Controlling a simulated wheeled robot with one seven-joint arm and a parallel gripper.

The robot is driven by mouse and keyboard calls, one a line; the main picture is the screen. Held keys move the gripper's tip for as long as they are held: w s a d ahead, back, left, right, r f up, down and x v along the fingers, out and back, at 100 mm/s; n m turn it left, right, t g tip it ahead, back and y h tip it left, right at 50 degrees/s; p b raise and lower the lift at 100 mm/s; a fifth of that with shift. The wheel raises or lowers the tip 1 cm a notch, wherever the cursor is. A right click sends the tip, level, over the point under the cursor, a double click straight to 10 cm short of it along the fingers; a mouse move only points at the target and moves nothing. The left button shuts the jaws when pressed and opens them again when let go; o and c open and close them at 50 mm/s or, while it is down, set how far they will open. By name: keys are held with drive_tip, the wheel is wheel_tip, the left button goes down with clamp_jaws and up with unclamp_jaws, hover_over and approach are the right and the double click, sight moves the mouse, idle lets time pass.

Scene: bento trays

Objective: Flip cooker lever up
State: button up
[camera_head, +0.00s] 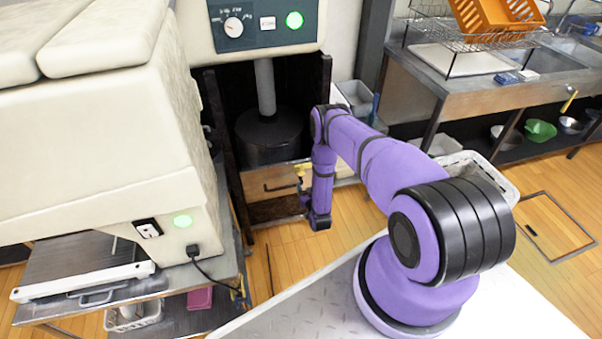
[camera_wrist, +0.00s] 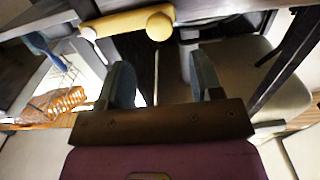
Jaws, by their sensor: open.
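A yellow lever-like bar (camera_wrist: 125,22) with a round knob crosses the top of the wrist view, and I take it for the cooker lever. It lies beyond my gripper (camera_wrist: 163,82), whose two grey-blue fingers are apart with nothing between them. No contact with the bar shows. In the head view the cooker machine (camera_head: 270,35) has a dial and a green light, with a dark round vessel (camera_head: 268,138) below. My purple arm reaches down in front of its lower right side. A small yellow part shows there beside my arm, and my fingers are hard to make out.
A cream machine (camera_head: 110,130) on a metal table stands at left. A sink counter (camera_head: 505,90) with a wire rack and orange basket (camera_head: 497,15) stands at right. Wooden floor (camera_head: 545,225) is open at right.

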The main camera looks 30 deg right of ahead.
sight(302, 173)
drive_tip(key=x, duration=0.8)
drive_tip(key=shift+w, duration=0.25)
clamp_jaws()
drive_tip(key=shift+d, duration=0.1)
